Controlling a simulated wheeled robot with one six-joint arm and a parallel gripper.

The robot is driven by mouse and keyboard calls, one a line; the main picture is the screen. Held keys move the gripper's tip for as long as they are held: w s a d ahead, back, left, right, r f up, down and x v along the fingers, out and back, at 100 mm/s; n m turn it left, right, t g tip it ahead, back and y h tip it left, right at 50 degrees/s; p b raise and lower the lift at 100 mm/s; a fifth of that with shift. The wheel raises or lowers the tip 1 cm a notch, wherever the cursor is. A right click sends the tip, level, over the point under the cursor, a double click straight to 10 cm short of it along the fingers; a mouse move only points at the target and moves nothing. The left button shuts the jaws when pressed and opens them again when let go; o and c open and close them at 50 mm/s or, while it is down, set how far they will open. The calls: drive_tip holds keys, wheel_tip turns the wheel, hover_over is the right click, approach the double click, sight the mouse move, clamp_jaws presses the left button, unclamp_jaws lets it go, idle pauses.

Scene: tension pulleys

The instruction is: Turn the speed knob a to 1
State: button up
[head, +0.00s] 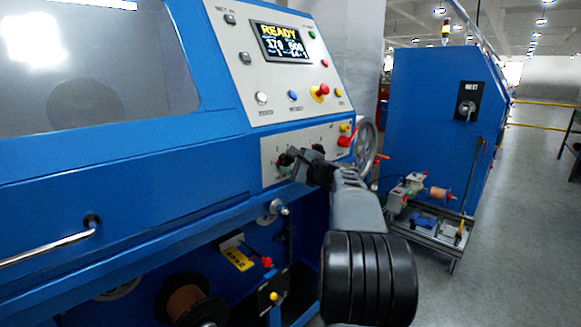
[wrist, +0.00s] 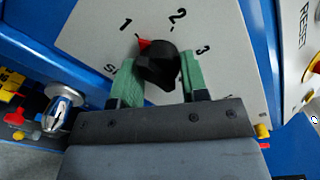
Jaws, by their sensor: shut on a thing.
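A black rotary knob (wrist: 160,68) with a red pointer sits on a light grey panel in the wrist view. The pointer aims up and left, toward the printed 1. The 2 and 3 lie further round to the right, and a partly hidden label starting with S is at the left. My gripper (wrist: 160,76) is shut on the knob, with one green finger pad on each side. In the head view, my gripper (head: 296,160) is at the lower panel (head: 271,148) of the blue machine and covers part of the knob.
A display reading READY (head: 284,43) and several buttons are on the upper panel. A red knob (head: 344,141) and a handwheel (head: 365,146) lie just right of my gripper. A chrome knob (wrist: 62,110) is at lower left in the wrist view. Open floor is at right.

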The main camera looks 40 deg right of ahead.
idle(0.4)
drive_tip(key=o, duration=0.9)
drive_tip(key=s, duration=0.4)
drive_tip(key=s+d+p, duration=0.1)
drive_tip(key=s, duration=0.4)
drive_tip(key=s+d, duration=0.1)
drive_tip(key=s, duration=0.3)
drive_tip(key=shift+s+d+p, duration=0.2)
drive_tip(key=shift+s+p, duration=0.1)
drive_tip(key=shift+p, duration=0.05)
